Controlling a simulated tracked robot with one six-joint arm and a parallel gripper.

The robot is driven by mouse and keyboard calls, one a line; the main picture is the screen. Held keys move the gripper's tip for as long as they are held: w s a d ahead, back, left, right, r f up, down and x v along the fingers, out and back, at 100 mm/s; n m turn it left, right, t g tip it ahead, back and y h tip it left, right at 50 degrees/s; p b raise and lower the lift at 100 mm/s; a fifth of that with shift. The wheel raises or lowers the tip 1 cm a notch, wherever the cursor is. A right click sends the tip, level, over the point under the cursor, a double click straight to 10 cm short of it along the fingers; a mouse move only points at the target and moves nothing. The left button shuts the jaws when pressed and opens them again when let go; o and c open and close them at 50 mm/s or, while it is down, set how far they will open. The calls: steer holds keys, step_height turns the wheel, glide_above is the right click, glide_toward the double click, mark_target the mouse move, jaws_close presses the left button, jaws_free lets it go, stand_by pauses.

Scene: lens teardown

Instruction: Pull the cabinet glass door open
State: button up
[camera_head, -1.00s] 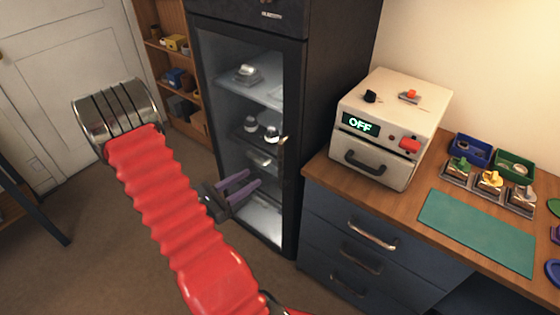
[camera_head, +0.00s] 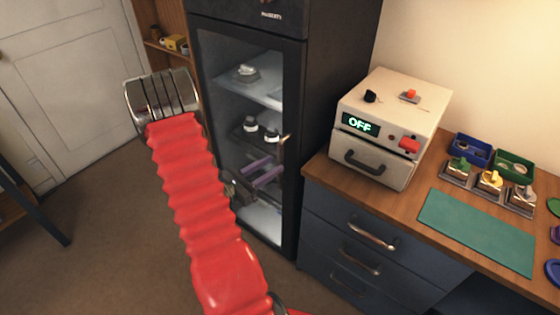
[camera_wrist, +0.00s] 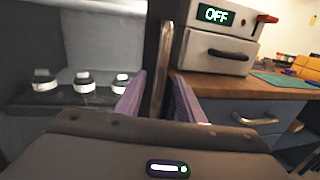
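The black cabinet's glass door (camera_head: 230,110) is shut, with shelves visible behind it. Its metal handle (camera_head: 285,140) is at the door's right edge. The handle also shows as a vertical bar in the wrist view (camera_wrist: 160,75). My gripper (camera_head: 275,170) has two purple fingers and is in front of the lower right part of the door. In the wrist view, my gripper (camera_wrist: 160,95) is open and the handle bar shows in the gap between the fingers. I cannot tell how deep the bar sits between them.
A white oven-like box (camera_head: 390,120) reading OFF stands on the wooden counter (camera_head: 410,205) right of the cabinet. Blue drawers (camera_head: 365,245) with metal handles are below. The floor (camera_head: 100,240) before the cabinet is clear on the left.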

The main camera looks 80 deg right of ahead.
mark_target(280, 160)
steer(key=shift+x, duration=2.35)
steer(key=shift+c, duration=0.7)
jaws_close()
